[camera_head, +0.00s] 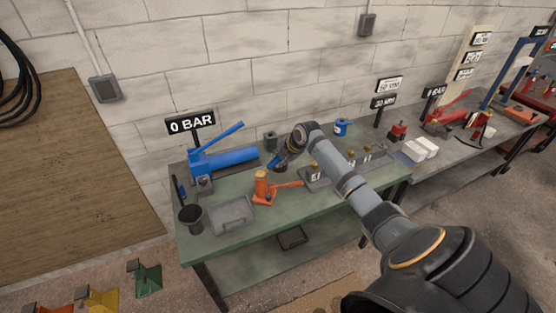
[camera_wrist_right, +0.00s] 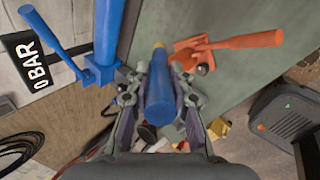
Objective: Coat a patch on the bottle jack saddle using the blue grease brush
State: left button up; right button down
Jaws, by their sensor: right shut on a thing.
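The orange bottle jack (camera_head: 262,188) stands upright on the green bench, its lever pointing right. In the right wrist view the jack (camera_wrist_right: 192,52) is beyond the fingers, right of the brush tip. My right gripper (camera_head: 278,163) is shut on the blue grease brush (camera_wrist_right: 159,100). Its thick blue handle lies between the fingers and its yellowish-brown tip (camera_wrist_right: 159,46) points away from the wrist. The gripper is above the bench, behind and right of the jack in the head view; the brush tip appears apart from the saddle. My left gripper is not in view.
A blue hand pump (camera_head: 225,162) stands behind the jack under a "0 BAR" sign (camera_head: 190,123). A grey tray (camera_head: 231,215) and a dark cup (camera_head: 191,219) are at the bench's left front. A blue can (camera_head: 341,127) and several small weights stand to the right.

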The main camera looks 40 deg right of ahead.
jog(key=a+p, duration=0.1)
jog(key=s+a+p, duration=0.2)
jog(key=shift+a, duration=0.3)
